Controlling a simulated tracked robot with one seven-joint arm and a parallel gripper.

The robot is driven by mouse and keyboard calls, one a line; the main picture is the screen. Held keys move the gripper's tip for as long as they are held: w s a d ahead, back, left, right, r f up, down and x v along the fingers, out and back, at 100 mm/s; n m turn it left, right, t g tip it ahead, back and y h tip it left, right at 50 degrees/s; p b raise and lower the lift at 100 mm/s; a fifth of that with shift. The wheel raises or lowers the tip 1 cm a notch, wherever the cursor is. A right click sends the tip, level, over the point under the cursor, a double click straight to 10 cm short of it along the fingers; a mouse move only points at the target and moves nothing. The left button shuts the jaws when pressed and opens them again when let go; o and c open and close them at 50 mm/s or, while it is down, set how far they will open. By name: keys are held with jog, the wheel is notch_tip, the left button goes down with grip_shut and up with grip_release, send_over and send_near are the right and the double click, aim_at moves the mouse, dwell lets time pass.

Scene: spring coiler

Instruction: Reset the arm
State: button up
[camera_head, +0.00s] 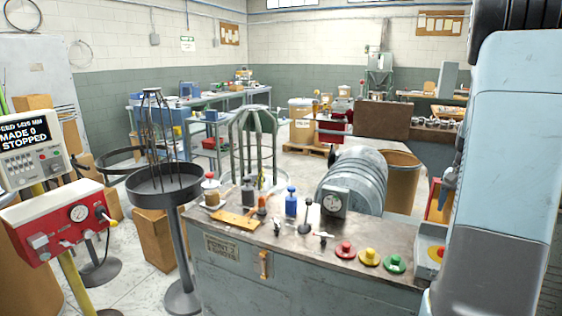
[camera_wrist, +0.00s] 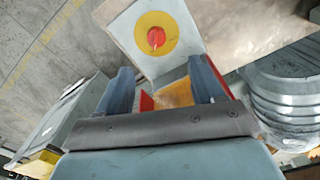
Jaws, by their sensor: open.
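My gripper (camera_wrist: 161,66) shows in the wrist view with its two blue-grey fingers apart and nothing between them. Beyond the fingertips is a red knob (camera_wrist: 156,38) on a yellow disc, set on a pale square plate. An orange-brown surface with red edges shows between and below the fingers. In the head view my pale blue arm fills the right side, upright, and hides what is behind it; I cannot clearly make out the gripper there.
A grey workbench (camera_head: 225,275) carries a red button (camera_head: 345,250), a yellow button (camera_head: 369,257), a green button (camera_head: 395,264), levers and small bottles. A ribbed grey drum (camera_head: 352,178) stands behind it. A round stand (camera_head: 165,185) and a control box (camera_head: 62,225) are at left.

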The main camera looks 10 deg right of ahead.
jog(key=s+a+r+n+t, duration=0.1)
jog(key=s+a+r+n, duration=0.15)
jog(key=a+r, duration=0.55)
jog(key=s+a+r+n+t, duration=0.2)
jog(key=a+r+n, duration=0.15)
jog(key=a, duration=0.85)
jog(key=s+a+r+n+t, duration=0.2)
jog(key=s+a+r+n, duration=0.1)
jog(key=s+a, duration=1.1)
jog(key=shift+s+n, duration=0.25)
jog(key=shift+n, duration=0.65)
